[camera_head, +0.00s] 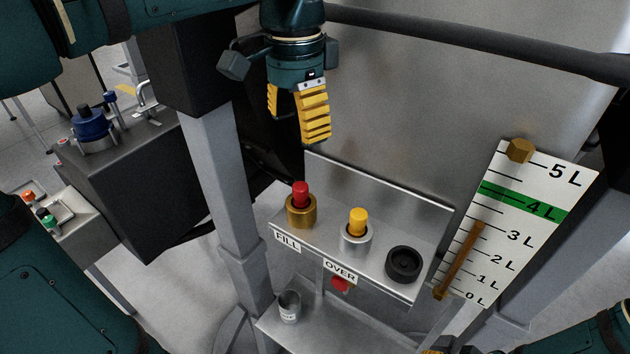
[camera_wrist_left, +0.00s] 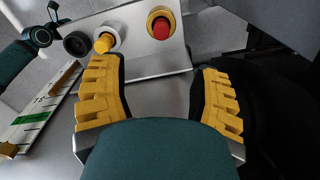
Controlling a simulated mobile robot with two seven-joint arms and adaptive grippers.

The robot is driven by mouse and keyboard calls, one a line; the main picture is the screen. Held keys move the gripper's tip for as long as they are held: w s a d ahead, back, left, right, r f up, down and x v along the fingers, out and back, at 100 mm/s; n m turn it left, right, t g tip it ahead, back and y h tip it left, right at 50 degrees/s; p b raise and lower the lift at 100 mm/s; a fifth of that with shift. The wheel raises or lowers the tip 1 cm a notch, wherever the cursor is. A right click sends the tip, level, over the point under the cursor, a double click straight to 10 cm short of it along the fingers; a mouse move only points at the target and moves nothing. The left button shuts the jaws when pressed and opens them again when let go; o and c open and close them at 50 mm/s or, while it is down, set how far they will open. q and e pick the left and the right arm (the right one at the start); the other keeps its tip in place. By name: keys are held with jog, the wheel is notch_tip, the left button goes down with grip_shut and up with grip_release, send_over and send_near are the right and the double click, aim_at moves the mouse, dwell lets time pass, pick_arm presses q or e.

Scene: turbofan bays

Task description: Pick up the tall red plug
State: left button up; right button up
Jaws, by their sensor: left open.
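The tall red plug (camera_head: 300,190) stands upright in a brass collar (camera_head: 301,213) on a metal shelf, behind the FILL label (camera_head: 287,241). In the left wrist view the red plug (camera_wrist_left: 160,28) is seen end-on inside its collar, at the top, ahead of the fingers. My left gripper (camera_head: 299,115) is open and empty, above the shelf and apart from the plug. Its yellow padded fingers also show in the left wrist view (camera_wrist_left: 161,98).
A yellow plug (camera_head: 358,221) in a silver collar and a black round socket (camera_head: 403,264) share the shelf (camera_head: 376,275). A level gauge board (camera_head: 520,225) stands to the right. A small red piece (camera_head: 340,285) is under the OVER label; a metal cup (camera_head: 289,306) sits below.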

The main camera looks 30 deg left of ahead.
aim_at(300, 186)
pick_arm(q)
notch_tip(300, 186, down, 8)
jog(key=shift+s+b, duration=0.15)
jog(key=shift+b, duration=0.6)
jog(key=shift+w+f+b, duration=0.15)
jog(key=shift+f+b, duration=0.1)
jog(key=shift+f, duration=1.15)
jog(key=shift+w+f+b, duration=0.15)
jog(key=shift+f+b, duration=0.05)
jog(key=shift+f, duration=1.2)
grip_shut()
